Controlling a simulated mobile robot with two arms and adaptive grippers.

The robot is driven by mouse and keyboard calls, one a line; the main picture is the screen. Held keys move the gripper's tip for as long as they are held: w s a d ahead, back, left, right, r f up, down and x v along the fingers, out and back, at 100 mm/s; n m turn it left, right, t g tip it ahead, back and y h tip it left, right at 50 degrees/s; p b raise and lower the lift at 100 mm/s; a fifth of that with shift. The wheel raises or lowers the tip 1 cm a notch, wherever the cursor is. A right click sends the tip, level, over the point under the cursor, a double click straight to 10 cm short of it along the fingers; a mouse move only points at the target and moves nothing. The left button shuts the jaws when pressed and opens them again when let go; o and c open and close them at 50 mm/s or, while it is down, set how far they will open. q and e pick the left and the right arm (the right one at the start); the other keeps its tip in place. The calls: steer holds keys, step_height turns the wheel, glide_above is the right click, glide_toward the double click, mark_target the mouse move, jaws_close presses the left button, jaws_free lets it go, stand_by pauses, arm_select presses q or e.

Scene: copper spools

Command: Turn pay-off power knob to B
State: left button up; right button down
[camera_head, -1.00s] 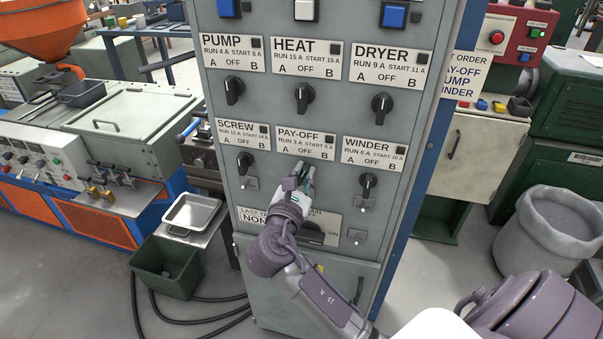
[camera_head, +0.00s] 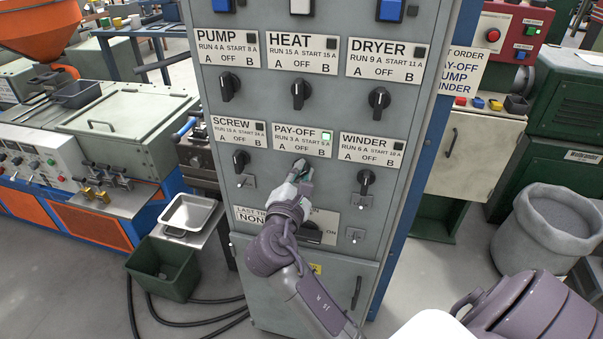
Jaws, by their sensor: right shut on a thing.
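The grey power cabinet (camera_head: 345,215) faces me with its rows of black knobs. The pay-off label (camera_head: 300,142), marked A, OFF and B, is in the middle of the lower row. Its small indicator lamp (camera_head: 326,136) glows pale green. My right gripper (camera_head: 302,172) is shut at the pay-off knob's place, just below that label. The gripper's fingers hide most of the knob, so I cannot tell exactly where it points. My left gripper is not in view.
The screw knob (camera_head: 240,160) and the winder knob (camera_head: 366,181) sit on either side of my gripper. The pump knob (camera_head: 230,87), heat knob (camera_head: 298,93) and dryer knob (camera_head: 378,100) are above.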

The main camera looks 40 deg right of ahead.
steer(key=c, duration=1.1)
jaws_free()
steer(key=shift+c, duration=0.2)
steer(key=v, duration=1.2)
